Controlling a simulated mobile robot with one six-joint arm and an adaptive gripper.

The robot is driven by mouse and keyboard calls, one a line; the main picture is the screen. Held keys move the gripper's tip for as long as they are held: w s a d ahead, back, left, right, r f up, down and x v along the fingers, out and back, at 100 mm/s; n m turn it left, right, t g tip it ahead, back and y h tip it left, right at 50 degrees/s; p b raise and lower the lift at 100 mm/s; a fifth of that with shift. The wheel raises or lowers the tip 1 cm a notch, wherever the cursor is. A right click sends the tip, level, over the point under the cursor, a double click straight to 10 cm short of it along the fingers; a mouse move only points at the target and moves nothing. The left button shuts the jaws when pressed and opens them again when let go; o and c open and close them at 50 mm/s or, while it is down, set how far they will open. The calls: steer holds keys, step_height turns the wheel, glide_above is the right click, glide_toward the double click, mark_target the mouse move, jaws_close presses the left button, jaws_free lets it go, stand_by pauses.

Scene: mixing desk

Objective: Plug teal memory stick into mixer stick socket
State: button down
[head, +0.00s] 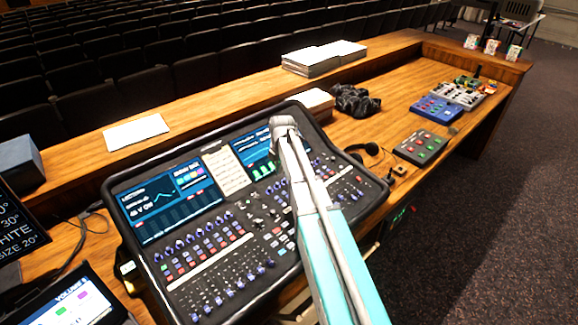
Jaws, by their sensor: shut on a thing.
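The mixer (205,255) is a large dark desk with two lit screens, a white label sheet, and rows of knobs and faders. It lies tilted on the wooden desk. My white and teal arm crosses its right half and hides part of the right screen and controls. My gripper is not in view; only arm links show. I cannot see the teal memory stick. I cannot make out the stick socket on the mixer.
A grey pedal box (420,147), a blue box (437,109) and a black cable heap (356,101) lie right of the mixer. Paper stacks (324,57) sit on the ledge. A tablet (68,302) stands front left. Bare wood shows between the boxes.

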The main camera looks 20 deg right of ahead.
steer(key=a+r+p, duration=0.1)
steer(key=a+r, duration=0.1)
steer(key=a, duration=0.7)
steer(key=b, duration=0.9)
glide_above(257, 197)
steer(key=f, duration=0.9)
steer(key=shift+s+d+f, duration=0.2)
steer(key=shift+s+f, duration=0.05)
steer(key=shift+f, duration=0.05)
steer(key=shift+f, duration=0.1)
steer(key=shift+w+a+f+b, duration=0.1)
steer(key=shift+w+f+b, duration=0.05)
steer(key=shift+f+b, duration=0.65)
steer(key=shift+f+b, duration=0.6)
stand_by(1.3)
steer(key=c, duration=0.7)
jaws_free()
steer(key=shift+r, duration=0.1)
